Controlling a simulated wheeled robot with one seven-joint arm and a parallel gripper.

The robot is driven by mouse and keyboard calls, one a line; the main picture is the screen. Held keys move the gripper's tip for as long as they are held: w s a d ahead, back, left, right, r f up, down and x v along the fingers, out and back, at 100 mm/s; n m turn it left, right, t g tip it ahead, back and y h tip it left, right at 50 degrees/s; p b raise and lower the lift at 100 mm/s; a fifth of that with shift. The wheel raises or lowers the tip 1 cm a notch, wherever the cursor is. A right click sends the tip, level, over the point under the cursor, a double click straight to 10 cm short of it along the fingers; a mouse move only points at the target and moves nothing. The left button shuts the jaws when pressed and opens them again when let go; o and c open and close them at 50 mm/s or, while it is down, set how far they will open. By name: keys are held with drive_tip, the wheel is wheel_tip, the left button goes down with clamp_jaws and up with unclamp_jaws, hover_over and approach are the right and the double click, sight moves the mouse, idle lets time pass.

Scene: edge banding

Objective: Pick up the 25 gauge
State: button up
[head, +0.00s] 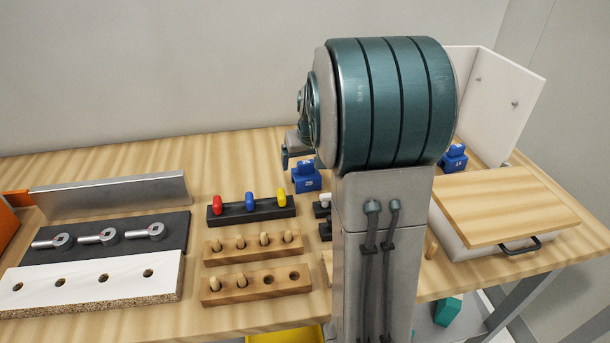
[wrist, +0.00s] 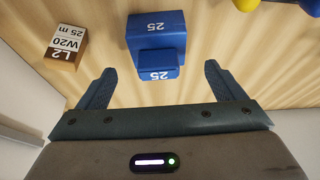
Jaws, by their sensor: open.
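The 25 gauge is a blue stepped block marked 25. In the head view the 25 gauge (head: 306,178) stands on the bench behind the black rack, just left of my arm. In the wrist view the 25 gauge (wrist: 157,38) lies ahead of my gripper (wrist: 157,82), roughly centred between the two fingers. The fingers are spread and empty. The near edge of the gauge is close to the fingertip line; I cannot tell the height between them. In the head view most of my gripper is hidden behind my arm.
A small box labelled L2 W20 25 m (wrist: 66,46) stands left of the gauge. A black rack (head: 252,212) with red, blue and yellow pieces sits in front. Another blue gauge (head: 453,157) stands right of my arm, near a lidded box (head: 505,205).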

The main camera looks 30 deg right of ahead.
sight(305, 171)
drive_tip(key=shift+p+x, duration=0.3)
drive_tip(key=shift+x, duration=2.75)
drive_tip(key=shift+s+d, duration=0.1)
drive_tip(key=shift+s, duration=0.05)
drive_tip(key=c, duration=1.1)
